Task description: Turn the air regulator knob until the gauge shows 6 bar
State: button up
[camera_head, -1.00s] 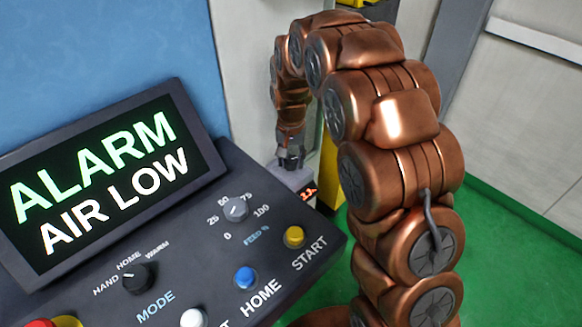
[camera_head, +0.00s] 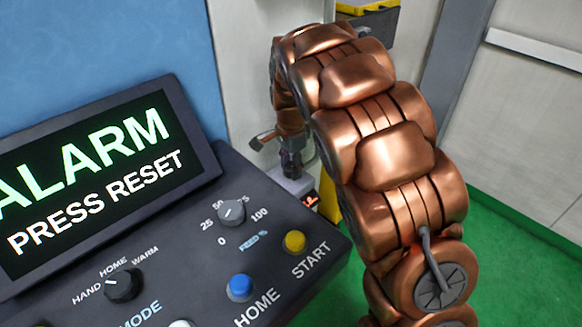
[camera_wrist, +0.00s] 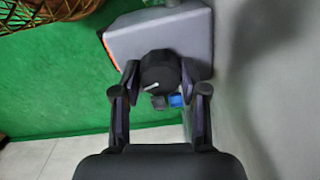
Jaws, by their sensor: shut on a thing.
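The air regulator knob (camera_wrist: 162,73) is a round black knob with a white pointer mark, on the front of a grey box (camera_wrist: 165,35) in the wrist view. My gripper (camera_wrist: 160,82) has one finger on each side of the knob and is shut on it. In the head view my gripper (camera_head: 290,165) is small and low beside the panel, and the knob cannot be made out there. Red lit digits (camera_head: 309,201) show on the box, partly cut off and unreadable. The display (camera_head: 95,180) reads "ALARM PRESS RESET".
The control panel (camera_head: 185,255) with a blue HOME button (camera_head: 240,288), a yellow START button (camera_head: 295,241) and a feed dial (camera_head: 231,212) stands at the left. A blue part (camera_wrist: 176,100) sits below the knob. Green floor (camera_head: 500,240) is clear at the right.

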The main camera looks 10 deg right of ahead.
aim_at(291, 166)
jog(key=shift+m, duration=0.7)
jog(key=o, duration=1.1)
jog(key=shift+o, duration=0.2)
notch_tip(291, 166, up, 12)
jog(key=shift+r, duration=0.1)
